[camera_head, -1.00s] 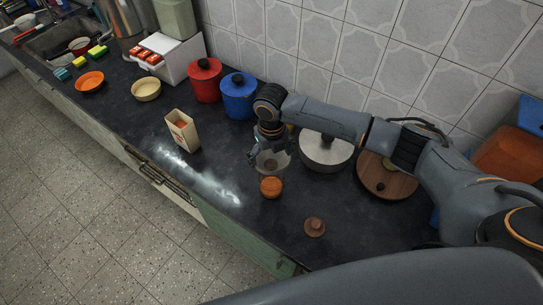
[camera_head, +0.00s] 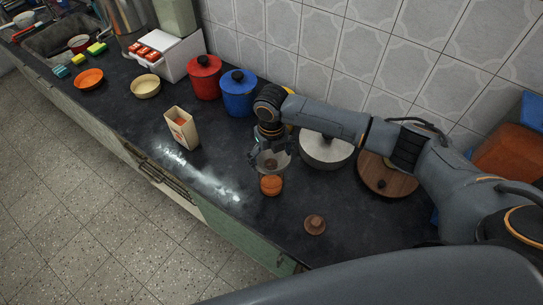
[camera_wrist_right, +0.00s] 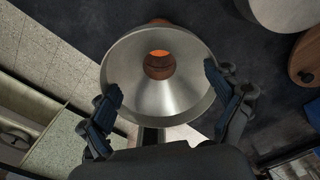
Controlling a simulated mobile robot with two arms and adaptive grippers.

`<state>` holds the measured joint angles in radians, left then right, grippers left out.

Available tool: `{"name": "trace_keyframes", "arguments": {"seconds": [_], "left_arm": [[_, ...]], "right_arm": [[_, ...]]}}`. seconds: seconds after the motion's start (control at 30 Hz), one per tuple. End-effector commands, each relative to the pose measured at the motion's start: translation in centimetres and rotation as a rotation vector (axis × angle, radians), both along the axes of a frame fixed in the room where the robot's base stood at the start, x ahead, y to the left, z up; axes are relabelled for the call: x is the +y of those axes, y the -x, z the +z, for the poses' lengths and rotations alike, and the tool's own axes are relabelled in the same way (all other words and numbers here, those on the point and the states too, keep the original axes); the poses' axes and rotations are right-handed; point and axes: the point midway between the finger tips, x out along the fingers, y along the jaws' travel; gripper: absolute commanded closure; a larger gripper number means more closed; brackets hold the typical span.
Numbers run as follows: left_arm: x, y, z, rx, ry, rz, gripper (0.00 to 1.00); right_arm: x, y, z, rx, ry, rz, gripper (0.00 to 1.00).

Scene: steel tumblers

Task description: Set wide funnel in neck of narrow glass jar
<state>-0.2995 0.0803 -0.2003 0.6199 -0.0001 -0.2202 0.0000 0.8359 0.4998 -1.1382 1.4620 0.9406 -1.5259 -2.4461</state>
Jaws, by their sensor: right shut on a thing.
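My right gripper (camera_head: 271,151) points down over the counter and is shut on the wide steel funnel (camera_head: 272,162). In the right wrist view the funnel (camera_wrist_right: 185,88) lies mouth up between the two pads of the gripper (camera_wrist_right: 163,97). A small round orange-brown vessel (camera_head: 271,185), apparently the jar, stands right below and in front of the funnel in the head view. Orange and brown show through the funnel's hole, and a brown edge (camera_wrist_right: 160,22) shows past its far rim. I cannot tell whether the funnel touches the jar. My left gripper is not in view.
A steel pot (camera_head: 326,151) and a round wooden board (camera_head: 388,176) lie to the right. A small brown knobbed lid (camera_head: 315,224) lies in front. A blue pot (camera_head: 238,95), a red pot (camera_head: 203,80) and an open carton (camera_head: 182,130) stand to the left.

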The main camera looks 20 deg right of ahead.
Motion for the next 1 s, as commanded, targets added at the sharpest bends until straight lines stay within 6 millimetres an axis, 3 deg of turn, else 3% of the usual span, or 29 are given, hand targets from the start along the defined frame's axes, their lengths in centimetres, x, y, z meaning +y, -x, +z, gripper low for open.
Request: {"name": "trace_keyframes", "arguments": {"seconds": [1.0], "left_arm": [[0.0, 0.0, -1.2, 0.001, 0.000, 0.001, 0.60]], "right_arm": [[0.0, 0.0, -2.1, 0.000, 0.000, 0.001, 0.42]]}}
